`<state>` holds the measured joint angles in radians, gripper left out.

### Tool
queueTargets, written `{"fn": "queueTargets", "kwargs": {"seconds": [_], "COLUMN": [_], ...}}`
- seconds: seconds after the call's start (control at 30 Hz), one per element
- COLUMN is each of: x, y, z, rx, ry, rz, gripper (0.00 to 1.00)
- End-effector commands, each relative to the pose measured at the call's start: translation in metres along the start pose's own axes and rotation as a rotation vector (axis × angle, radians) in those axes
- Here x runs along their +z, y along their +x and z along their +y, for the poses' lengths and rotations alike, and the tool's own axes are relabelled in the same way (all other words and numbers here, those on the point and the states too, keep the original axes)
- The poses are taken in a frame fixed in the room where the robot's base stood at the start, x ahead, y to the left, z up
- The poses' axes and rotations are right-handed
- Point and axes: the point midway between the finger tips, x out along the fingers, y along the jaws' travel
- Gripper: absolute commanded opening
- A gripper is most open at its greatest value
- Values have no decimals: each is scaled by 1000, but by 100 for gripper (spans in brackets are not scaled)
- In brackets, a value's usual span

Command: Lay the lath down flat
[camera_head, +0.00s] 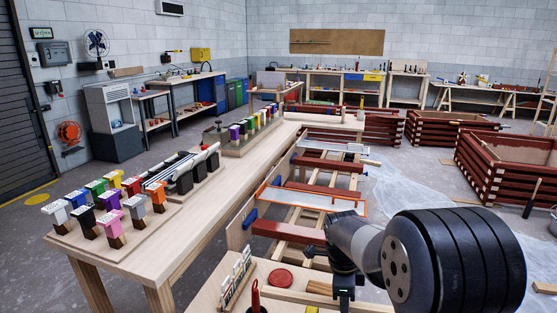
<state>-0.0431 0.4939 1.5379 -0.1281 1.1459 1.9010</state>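Several dark red battens lie across a pale wooden rack; the nearest (287,232) is just left of my gripper, another (325,164) lies farther back. A pale grey-white lath-like strip (310,199) with an orange edge lies across the same rack between them. I cannot tell which piece is the task's lath. My gripper (312,252) is at the lower centre, beside the near end of the rack. Its fingers are small and dark, partly hidden by my arm, and I cannot see whether they hold anything.
A long wooden bench (215,205) on the left holds colourful-handled brushes (108,205) and a dark rack with pale bars (180,170). A near table (205,298) carries a red disc (281,277). Dark red slatted crates (510,160) stand at right. Plastic sheeting (410,195) covers the floor there.

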Motion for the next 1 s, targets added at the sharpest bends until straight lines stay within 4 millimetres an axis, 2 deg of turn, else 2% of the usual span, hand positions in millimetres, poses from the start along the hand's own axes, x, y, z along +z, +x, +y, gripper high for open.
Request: {"fn": "queueTargets", "kwargs": {"seconds": [0.3,1.0], "x": [7,18], "y": [33,90], "z": [-2,-7], "rx": [-60,-184], "ry": [-496,-1510], "rz": [0,-1], "gripper": [0,0]}}
